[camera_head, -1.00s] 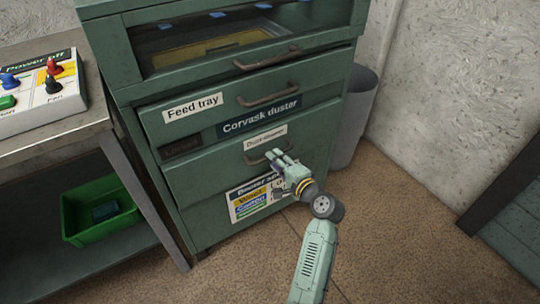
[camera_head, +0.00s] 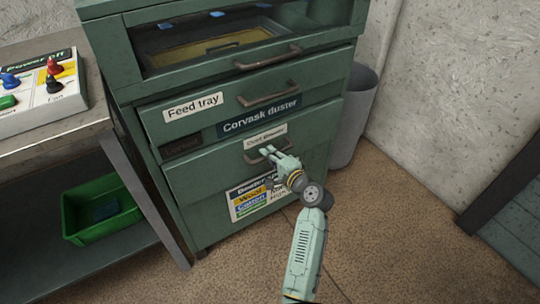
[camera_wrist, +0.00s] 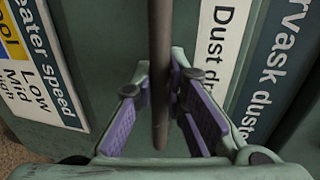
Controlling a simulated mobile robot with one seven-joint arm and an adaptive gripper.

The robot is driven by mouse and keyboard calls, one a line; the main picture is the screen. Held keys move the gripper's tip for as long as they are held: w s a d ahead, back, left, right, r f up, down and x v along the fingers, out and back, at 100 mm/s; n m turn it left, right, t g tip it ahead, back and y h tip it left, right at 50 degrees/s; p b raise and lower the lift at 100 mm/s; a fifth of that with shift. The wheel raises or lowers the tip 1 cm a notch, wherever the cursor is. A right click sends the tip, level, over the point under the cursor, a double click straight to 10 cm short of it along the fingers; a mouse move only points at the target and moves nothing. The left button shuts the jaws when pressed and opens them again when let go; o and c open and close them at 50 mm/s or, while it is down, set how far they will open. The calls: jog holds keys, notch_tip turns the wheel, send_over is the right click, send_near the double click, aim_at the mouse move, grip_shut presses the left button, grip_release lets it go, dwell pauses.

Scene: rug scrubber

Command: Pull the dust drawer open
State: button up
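The dust drawer (camera_head: 215,167) is the green front under the "Corvask duster" sign, with a white label on it. It looks closed or nearly so. Its dark bar handle (camera_head: 252,160) is partly covered by my gripper (camera_head: 270,152) in the head view. In the wrist view the handle (camera_wrist: 160,60) runs upright in the picture between the two purple-padded fingers of my gripper (camera_wrist: 164,90). The fingers are apart on either side of the bar, and a narrow gap seems to show on each side.
The feed tray drawer (camera_head: 215,125) with its own handle (camera_head: 268,93) is just above. A workbench (camera_head: 60,135) with a switch panel and a green bin (camera_head: 100,210) stand left. A grey waste bin (camera_head: 355,115) is right of the cabinet. The floor in front is clear.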

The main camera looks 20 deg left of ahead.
grip_shut()
dwell(0.4)
